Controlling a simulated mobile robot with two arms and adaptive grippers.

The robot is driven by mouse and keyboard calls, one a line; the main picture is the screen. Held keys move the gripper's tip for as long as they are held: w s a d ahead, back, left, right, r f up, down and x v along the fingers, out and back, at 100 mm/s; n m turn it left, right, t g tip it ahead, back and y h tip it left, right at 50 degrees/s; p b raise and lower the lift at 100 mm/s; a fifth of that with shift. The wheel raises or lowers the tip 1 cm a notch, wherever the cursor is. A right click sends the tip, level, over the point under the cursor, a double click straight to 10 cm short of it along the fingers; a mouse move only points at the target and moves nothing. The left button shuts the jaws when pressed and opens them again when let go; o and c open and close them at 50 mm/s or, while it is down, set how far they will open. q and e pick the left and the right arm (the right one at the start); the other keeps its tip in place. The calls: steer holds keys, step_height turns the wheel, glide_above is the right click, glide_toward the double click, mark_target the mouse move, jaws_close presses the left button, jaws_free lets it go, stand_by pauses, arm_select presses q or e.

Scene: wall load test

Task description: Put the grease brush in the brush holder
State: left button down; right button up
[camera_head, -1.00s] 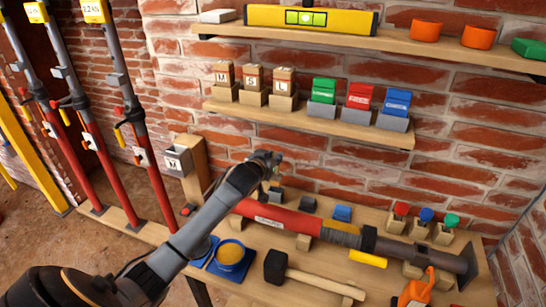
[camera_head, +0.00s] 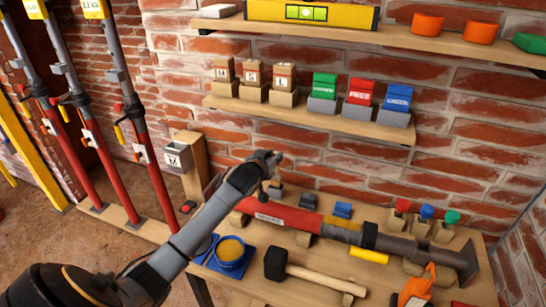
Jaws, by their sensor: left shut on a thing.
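My left arm reaches in from the lower left. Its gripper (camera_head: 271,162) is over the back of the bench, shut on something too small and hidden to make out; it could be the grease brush. No brush is clearly visible elsewhere. A blue pot of yellow grease (camera_head: 231,250) stands on a blue base at the front left of the bench, below the gripper in the picture. I cannot tell for certain which thing is the brush holder. My right gripper is not in view.
A red and grey prop (camera_head: 285,218) lies across the bench (camera_head: 225,287). A mallet (camera_head: 277,265) lies in front of it, with an orange tool (camera_head: 415,285) at right. A grey box marked M (camera_head: 177,158) is on a wooden post. Upright props stand at left. Shelves hold labelled blocks above.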

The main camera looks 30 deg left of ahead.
arm_select(q)
steer(key=shift+f, duration=0.15)
steer(key=shift+f, duration=0.5)
steer(key=shift+f+b, duration=0.3)
steer(key=shift+b, duration=0.1)
steer(key=shift+f, duration=0.55)
steer(key=c, duration=1.1)
jaws_free()
steer(key=shift+o, duration=0.4)
steer(key=o, duration=0.5)
